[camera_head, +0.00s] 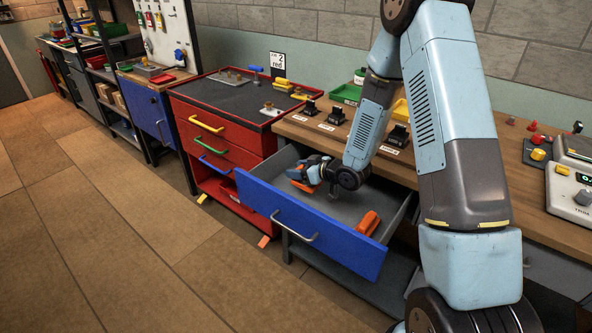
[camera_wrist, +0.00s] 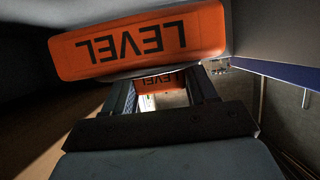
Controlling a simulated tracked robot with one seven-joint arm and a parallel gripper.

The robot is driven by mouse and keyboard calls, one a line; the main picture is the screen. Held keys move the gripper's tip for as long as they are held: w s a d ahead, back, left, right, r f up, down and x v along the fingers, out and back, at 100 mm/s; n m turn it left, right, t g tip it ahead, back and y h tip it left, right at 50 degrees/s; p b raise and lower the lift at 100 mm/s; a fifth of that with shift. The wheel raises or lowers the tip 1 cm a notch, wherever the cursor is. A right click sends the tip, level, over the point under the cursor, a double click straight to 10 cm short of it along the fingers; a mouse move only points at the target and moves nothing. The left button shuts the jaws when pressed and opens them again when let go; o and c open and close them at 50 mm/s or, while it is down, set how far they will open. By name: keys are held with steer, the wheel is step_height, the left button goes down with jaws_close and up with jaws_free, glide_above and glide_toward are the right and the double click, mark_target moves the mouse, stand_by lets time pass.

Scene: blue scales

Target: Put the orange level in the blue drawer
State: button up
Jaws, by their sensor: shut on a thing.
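The blue drawer (camera_head: 262,203) is pulled out from under the wooden workbench, with its grey inside showing. My gripper (camera_head: 314,172) is over the drawer's left part, shut on the orange level (camera_head: 297,174). In the wrist view the level (camera_wrist: 140,42) lies across my gripper (camera_wrist: 160,92), its dark LEVEL lettering upside down. A smaller orange face with lettering (camera_wrist: 160,80) shows between the fingers; I cannot tell if it is the same piece. I cannot tell whether the held level touches the drawer floor. A second orange object (camera_head: 368,222) lies in the drawer's right part.
A red tool cabinet (camera_head: 222,150) with colored handles stands left of the drawer. The workbench top (camera_head: 345,137) above holds several black devices, a green tray (camera_head: 346,94) and yellow items. My arm reaches down across the right side. The floor in front is clear.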

steer(key=shift+f, duration=0.6)
steer(key=o, duration=1.2)
steer(key=shift+c, duration=0.2)
